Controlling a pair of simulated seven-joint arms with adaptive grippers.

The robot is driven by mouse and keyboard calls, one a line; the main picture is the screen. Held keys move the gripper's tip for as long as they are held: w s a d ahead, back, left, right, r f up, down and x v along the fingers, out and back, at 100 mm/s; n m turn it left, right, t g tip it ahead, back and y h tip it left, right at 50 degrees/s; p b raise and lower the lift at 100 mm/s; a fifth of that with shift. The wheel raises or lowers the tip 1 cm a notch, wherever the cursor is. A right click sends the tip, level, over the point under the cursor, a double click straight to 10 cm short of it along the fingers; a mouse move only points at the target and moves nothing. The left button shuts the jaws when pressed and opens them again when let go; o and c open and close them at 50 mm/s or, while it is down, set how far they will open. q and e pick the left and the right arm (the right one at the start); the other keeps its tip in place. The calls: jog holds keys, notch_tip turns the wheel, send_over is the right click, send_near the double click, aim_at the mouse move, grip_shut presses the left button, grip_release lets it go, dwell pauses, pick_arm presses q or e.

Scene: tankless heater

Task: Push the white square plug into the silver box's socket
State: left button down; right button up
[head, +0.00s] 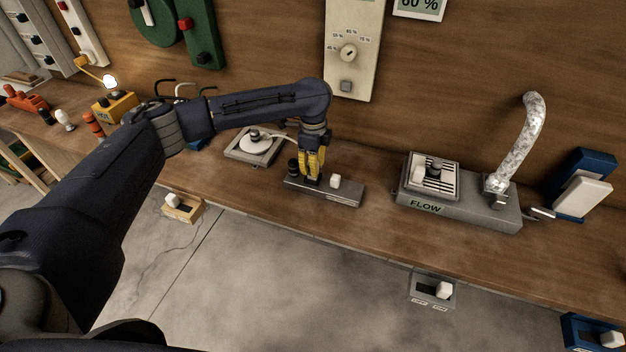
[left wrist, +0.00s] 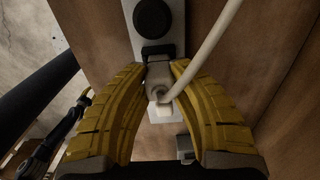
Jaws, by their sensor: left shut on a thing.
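The white square plug (left wrist: 163,113) shows between my left gripper's yellow fingers in the left wrist view, with a pale cord (left wrist: 212,46) running up from it. My left gripper (head: 312,178) is shut on the plug, fingers pointing down over the silver box (head: 346,195). In the head view the fingers hide the plug. The silver box also shows beyond the fingertips in the left wrist view (left wrist: 178,28), with a black knob (left wrist: 152,18) on it. A dark spot near the fingertips may be the socket; I cannot tell whether the plug is in it. My right gripper is not in view.
A plate with a white disc (head: 262,148) sits left of the silver box. A grey FLOW unit (head: 470,208) with a metal hose stands to the right. A white block (head: 335,181) is on the silver box. The bench (head: 375,215) is clear between box and FLOW unit.

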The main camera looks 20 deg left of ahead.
pick_arm(q)
jog(key=c, duration=1.1)
grip_release()
notch_tip(320, 180, up, 12)
jog(key=shift+f, duration=0.1)
